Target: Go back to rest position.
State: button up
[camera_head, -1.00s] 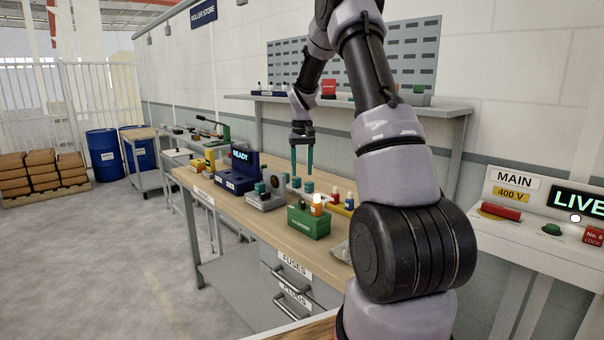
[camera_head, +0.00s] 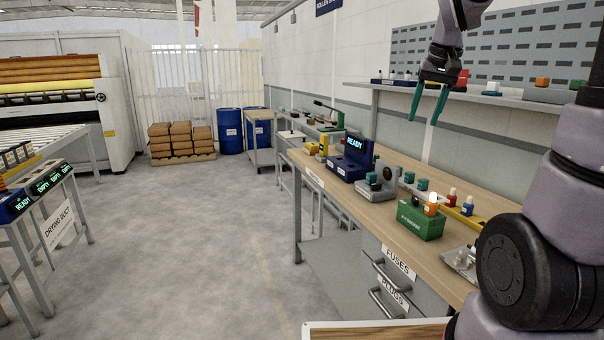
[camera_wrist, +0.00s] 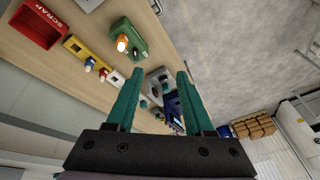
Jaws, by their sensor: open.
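My gripper (camera_head: 428,104) is open with nothing between its teal fingers. In the head view it hangs in the air above the back of the workbench (camera_head: 345,200), in front of the wall shelf. In the wrist view my gripper (camera_wrist: 158,100) shows both fingers apart, with the bench and floor far behind them. My arm comes down the right side of the head view.
The bench holds a green box (camera_head: 420,222) with an orange-white piece, a blue READY unit (camera_head: 350,160) and several small parts. A shelf (camera_head: 470,95) runs along the wall. A red SCRAP bin (camera_wrist: 40,24) shows in the wrist view.

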jog(key=s+a+r+t, duration=0.1)
jog(key=s+a, duration=0.1)
jog(key=s, duration=0.7)
jog(key=s+a+r+m+t+y, duration=0.1)
jog(key=s+a+t, duration=0.1)
jog(key=s, duration=0.6)
jog(key=shift+s+a+r, duration=0.25)
jog(key=shift+s+a, duration=0.15)
jog(key=shift+a, duration=0.05)
